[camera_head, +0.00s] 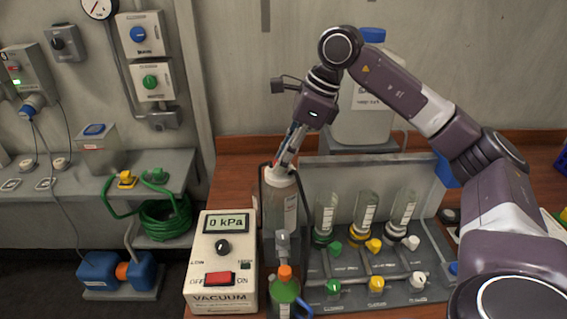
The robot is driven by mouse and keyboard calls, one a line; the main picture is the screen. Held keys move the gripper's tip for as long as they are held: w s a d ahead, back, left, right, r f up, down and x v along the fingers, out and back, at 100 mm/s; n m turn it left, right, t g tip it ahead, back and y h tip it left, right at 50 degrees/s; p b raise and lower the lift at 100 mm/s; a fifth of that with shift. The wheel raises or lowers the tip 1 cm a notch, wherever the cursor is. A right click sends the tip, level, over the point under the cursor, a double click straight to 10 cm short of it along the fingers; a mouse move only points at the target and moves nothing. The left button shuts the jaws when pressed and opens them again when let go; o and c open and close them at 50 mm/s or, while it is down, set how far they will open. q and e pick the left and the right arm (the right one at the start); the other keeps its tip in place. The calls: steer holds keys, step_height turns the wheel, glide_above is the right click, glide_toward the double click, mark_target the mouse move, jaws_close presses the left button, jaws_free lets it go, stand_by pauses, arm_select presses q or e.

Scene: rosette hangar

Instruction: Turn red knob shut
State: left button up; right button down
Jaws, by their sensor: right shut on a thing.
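My right gripper (281,164) reaches down from the upper right to the top of a clear bottle (277,212) with a white cap (280,178). Its fingers are closed at the cap. A small red bit (275,164), which looks like the red knob, shows between the fingertips. The fingers hide most of it, so I cannot tell how far it is turned. My left gripper is not in view.
A vacuum box (222,260) reading 0 kPa stands in front of the bottle, to the left. To the right, a rack (398,262) holds upturned bottles with green, yellow and white knobs. An orange-capped green bottle (284,292) stands near the front.

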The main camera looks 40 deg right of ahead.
steer(key=m+t+h+b, duration=0.1)
steer(key=m, duration=0.2)
steer(key=shift+a+m, duration=0.1)
steer(key=shift+m, duration=0.2)
steer(key=shift+r+m+t+h, duration=0.1)
steer(key=shift+m+t+h, duration=0.4)
steer(key=shift+m, duration=1.4)
steer(key=shift+h, duration=0.3)
steer(key=c, duration=1.7)
jaws_free()
steer(key=shift+a, duration=0.1)
steer(key=shift+o, duration=0.2)
steer(key=v, duration=1.2)
steer(key=shift+w, duration=0.15)
